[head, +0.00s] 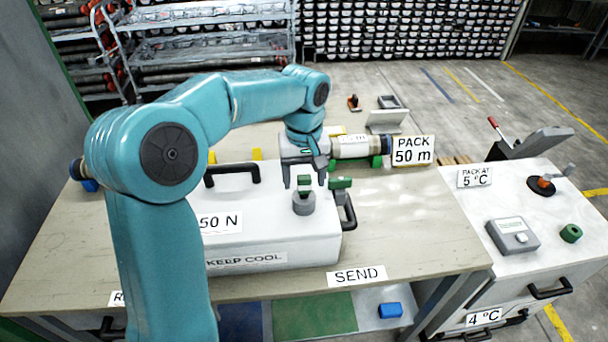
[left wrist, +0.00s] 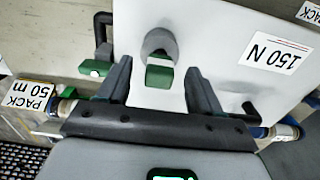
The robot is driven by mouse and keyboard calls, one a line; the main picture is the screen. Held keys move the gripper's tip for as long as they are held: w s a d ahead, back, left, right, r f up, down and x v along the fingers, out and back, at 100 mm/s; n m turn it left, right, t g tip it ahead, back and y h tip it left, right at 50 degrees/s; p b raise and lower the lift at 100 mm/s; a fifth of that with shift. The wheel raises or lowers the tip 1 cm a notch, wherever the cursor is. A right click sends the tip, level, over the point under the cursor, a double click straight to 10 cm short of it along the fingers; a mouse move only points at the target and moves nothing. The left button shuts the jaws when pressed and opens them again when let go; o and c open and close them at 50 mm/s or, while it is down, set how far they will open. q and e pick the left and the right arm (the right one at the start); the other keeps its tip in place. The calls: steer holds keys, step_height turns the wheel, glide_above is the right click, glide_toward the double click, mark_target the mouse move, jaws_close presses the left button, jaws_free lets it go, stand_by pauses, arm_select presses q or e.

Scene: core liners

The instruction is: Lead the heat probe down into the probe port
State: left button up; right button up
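A green block (left wrist: 160,76), seemingly the head of the heat probe, shows between my left fingers in the left wrist view. It meets a round grey collar (left wrist: 160,42), also seen in the head view (head: 303,203), on top of the white box (head: 275,221). I cannot tell whether this collar is the probe port or part of the probe; any shaft is hidden. My left gripper (head: 304,184) is open just above the collar, pointing down, its fingers (left wrist: 158,68) either side of the green block with gaps. My right gripper is not in view.
The box has black handles (head: 232,173) and a green latch (head: 340,183) close to the right of my fingers. A core liner (head: 352,147) lies behind it by the PACK sign (head: 413,150). The table (head: 415,225) is clear at right, beside a white cabinet (head: 535,262).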

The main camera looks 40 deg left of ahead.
arm_select(q)
step_height(320, 180, up, 16)
steer(key=p, duration=0.1)
steer(key=shift+r+p, duration=0.2)
steer(key=shift+p, duration=0.15)
stand_by(0.7)
